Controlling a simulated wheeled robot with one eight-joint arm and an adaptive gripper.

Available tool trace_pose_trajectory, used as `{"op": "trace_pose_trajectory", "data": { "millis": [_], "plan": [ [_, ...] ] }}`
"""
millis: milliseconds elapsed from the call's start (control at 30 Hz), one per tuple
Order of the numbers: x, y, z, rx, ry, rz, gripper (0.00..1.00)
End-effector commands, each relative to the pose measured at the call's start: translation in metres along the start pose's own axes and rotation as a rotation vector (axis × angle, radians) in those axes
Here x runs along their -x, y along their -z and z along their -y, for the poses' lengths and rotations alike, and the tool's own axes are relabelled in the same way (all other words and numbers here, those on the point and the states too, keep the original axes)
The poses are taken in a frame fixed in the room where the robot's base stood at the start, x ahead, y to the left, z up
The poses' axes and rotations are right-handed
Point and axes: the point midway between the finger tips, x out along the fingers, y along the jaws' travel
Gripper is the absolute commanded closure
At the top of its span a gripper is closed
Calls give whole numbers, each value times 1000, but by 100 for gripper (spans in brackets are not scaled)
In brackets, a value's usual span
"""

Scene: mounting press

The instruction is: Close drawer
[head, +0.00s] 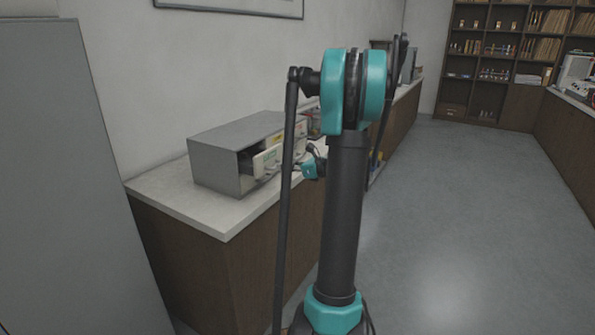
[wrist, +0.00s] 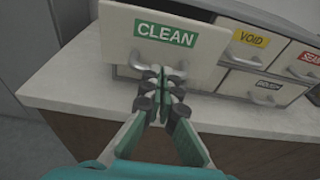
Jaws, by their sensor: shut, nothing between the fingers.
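The grey metal drawer cabinet (head: 217,161) stands on the white counter at the left of the head view. Its drawer with the green CLEAN label (wrist: 163,50) is pulled out from the cabinet front, and in the head view the drawer front (head: 266,161) stands clear of the opening. My gripper (wrist: 160,75) is shut and empty, its fingertips at the handle (wrist: 150,70) of that drawer, below the label. I cannot tell whether they touch. In the head view my arm hides part of the cabinet's right side.
Neighbouring drawers labelled VOID (wrist: 250,40) and one at the far right (wrist: 303,62) look closed, as does the lower drawer (wrist: 264,87). The counter (head: 226,223) has bare room in front of the cabinet. The floor (head: 455,230) to the right is open.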

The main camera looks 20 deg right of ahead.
Motion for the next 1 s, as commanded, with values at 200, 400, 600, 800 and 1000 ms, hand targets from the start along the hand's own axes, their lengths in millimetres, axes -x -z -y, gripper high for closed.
{"op": "trace_pose_trajectory", "data": {
  "millis": [200,400,600,800,1000],
  "plan": [
    [-46,-10,-2,0,-3,0,100],
    [-73,-16,-2,1,-1,-1,100],
    [-85,-19,-2,0,0,-1,100],
    [-87,-20,-1,0,0,0,100],
    [-88,-20,-1,-1,0,2,100]
  ]
}}
